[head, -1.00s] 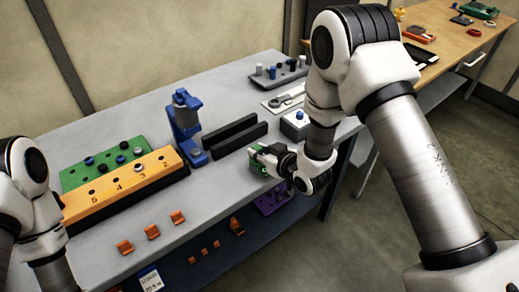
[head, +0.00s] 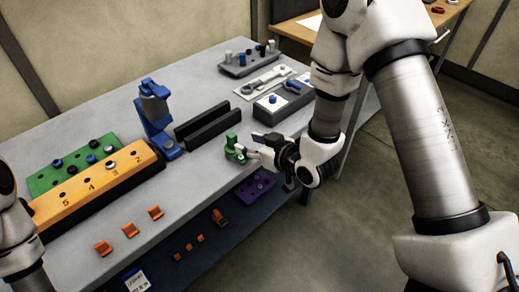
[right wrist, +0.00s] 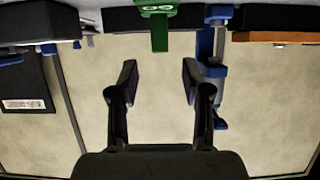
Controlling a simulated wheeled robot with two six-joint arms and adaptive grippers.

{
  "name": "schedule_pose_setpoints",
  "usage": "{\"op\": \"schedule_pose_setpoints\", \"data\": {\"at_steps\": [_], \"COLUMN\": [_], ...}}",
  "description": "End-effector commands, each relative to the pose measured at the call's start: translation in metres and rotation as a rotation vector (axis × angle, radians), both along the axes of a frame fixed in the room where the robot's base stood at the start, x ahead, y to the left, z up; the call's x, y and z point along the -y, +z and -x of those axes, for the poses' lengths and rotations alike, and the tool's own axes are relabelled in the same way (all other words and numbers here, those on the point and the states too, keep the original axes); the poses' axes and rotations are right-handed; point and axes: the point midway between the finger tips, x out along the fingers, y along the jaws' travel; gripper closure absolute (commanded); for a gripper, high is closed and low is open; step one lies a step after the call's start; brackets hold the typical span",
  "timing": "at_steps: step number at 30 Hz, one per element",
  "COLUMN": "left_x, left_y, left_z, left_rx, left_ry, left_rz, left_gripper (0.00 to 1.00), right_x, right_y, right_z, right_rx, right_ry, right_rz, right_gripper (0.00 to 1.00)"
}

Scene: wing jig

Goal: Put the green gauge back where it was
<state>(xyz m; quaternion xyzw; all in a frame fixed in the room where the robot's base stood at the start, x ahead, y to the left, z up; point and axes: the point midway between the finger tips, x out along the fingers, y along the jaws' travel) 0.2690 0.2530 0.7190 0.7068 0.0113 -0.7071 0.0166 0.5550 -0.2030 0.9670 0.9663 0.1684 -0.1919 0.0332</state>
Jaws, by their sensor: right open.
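The green gauge (head: 233,148) stands upright on the grey bench near its front edge. It also shows at the top of the right wrist view (right wrist: 157,22), beyond my fingertips. My right gripper (head: 254,146) is just right of the gauge, with its fingers pointing towards it. In the right wrist view the two fingers (right wrist: 159,78) are spread with nothing between them. My left arm shows at the left edge of the head view, but its gripper is out of the picture.
Left of the gauge are black rails (head: 208,125) and a blue stand (head: 157,120). An orange numbered block (head: 105,183) and green board (head: 48,180) lie further left. Orange clips (head: 130,230) line the front. A grey box (head: 284,103) is behind my gripper.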

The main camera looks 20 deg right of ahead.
Motion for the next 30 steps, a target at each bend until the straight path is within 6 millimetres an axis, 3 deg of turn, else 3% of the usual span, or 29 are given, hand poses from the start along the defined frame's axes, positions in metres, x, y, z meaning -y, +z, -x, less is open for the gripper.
{"op": "schedule_pose_setpoints", "data": {"at_steps": [6, 11, 14, 17, 19, 21, 24, 27, 30], "left_x": [0.000, 0.000, 0.000, 0.000, 0.000, 0.000, 0.000, 0.000, 0.000], "left_y": [-0.004, -0.004, -0.004, -0.004, -0.004, -0.004, -0.004, -0.003, -0.003], "left_z": [0.000, 0.000, 0.000, 0.000, 0.000, 0.000, 0.000, 0.000, 0.000], "left_rx": [0.000, 0.000, 0.000, 0.000, 0.000, 0.000, 0.000, 0.000, 0.000], "left_ry": [0.000, 0.000, 0.000, 0.000, 0.000, 0.000, 0.000, 0.000, 0.000], "left_rz": [0.000, 0.000, 0.000, 0.000, 0.000, 0.000, 0.000, 0.000, 0.000], "left_gripper": [0.44, 0.44, 0.44, 0.44, 0.44, 0.44, 0.44, 0.44, 0.44], "right_x": [0.013, 0.015, 0.015, 0.019, 0.025, 0.032, 0.042, 0.048, 0.050], "right_y": [0.016, 0.018, 0.005, -0.049, -0.106, -0.162, -0.218, -0.245, -0.252], "right_z": [0.035, 0.040, 0.044, 0.065, 0.097, 0.144, 0.217, 0.268, 0.288], "right_rx": [-0.001, 0.000, -0.039, -0.214, -0.418, -0.644, -0.930, -1.111, -1.177], "right_ry": [-0.002, 0.000, -0.005, -0.039, -0.084, -0.143, -0.236, -0.305, -0.336], "right_rz": [-0.002, 0.001, 0.006, 0.027, 0.054, 0.086, 0.131, 0.164, 0.176], "right_gripper": [0.52, 0.52, 0.52, 0.52, 0.52, 0.52, 0.52, 0.52, 0.52]}}
